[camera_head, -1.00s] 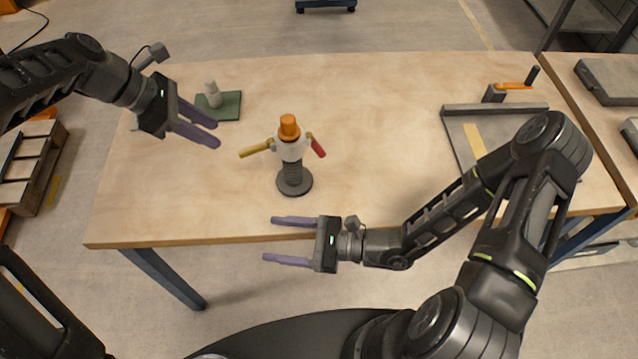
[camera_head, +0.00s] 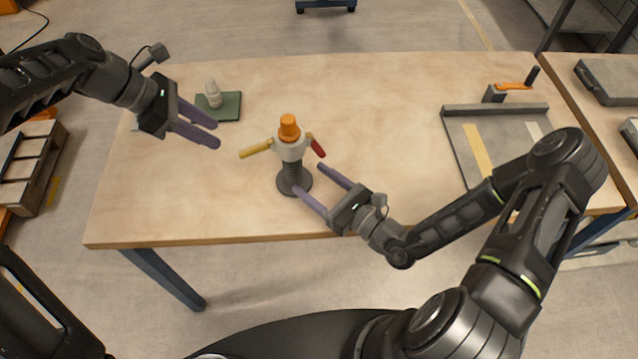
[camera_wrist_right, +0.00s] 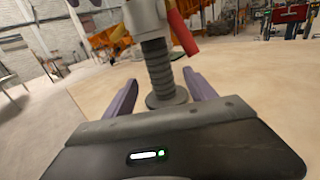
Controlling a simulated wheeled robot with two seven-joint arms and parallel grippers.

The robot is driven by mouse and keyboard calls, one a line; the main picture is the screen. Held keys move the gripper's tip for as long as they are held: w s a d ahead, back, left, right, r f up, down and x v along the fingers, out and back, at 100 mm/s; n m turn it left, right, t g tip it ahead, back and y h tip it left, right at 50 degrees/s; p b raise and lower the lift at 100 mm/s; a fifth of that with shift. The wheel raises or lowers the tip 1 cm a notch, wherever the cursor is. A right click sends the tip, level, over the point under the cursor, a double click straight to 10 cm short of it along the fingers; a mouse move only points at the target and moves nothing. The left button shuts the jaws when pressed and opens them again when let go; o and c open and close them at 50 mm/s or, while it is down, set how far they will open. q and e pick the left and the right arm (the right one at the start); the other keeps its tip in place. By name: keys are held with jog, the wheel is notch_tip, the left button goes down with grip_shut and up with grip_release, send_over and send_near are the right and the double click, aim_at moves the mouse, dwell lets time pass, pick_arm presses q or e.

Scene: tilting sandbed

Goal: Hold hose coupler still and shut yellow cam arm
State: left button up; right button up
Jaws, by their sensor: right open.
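The hose coupler (camera_head: 291,150) stands upright on a ribbed black hose with a round dark base (camera_head: 294,184). It has a white body and an orange top (camera_head: 289,127). The yellow cam arm (camera_head: 256,149) sticks out to the left and the red cam arm (camera_head: 317,147) points down to the right. My right gripper (camera_head: 307,182) is open at the lower right of the stand. In the right wrist view the ribbed hose (camera_wrist_right: 158,66) rises ahead, between and beyond the open fingers. My left gripper (camera_head: 217,133) is open and empty, left of and apart from the yellow arm.
A green pad (camera_head: 230,108) with a small whitish bottle-like piece (camera_head: 213,93) lies behind the left gripper. A grey tray-like fixture (camera_head: 460,150) with an orange-handled clamp (camera_head: 512,86) is at the right. The wooden table (camera_head: 370,100) is clear at centre back.

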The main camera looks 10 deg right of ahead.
aim_at(299, 171)
jog(key=x, duration=0.6)
jog(key=shift+w+a, duration=0.25)
jog(key=shift+w, duration=0.05)
jog(key=shift+c, duration=0.3)
grip_shut()
dwell(0.3)
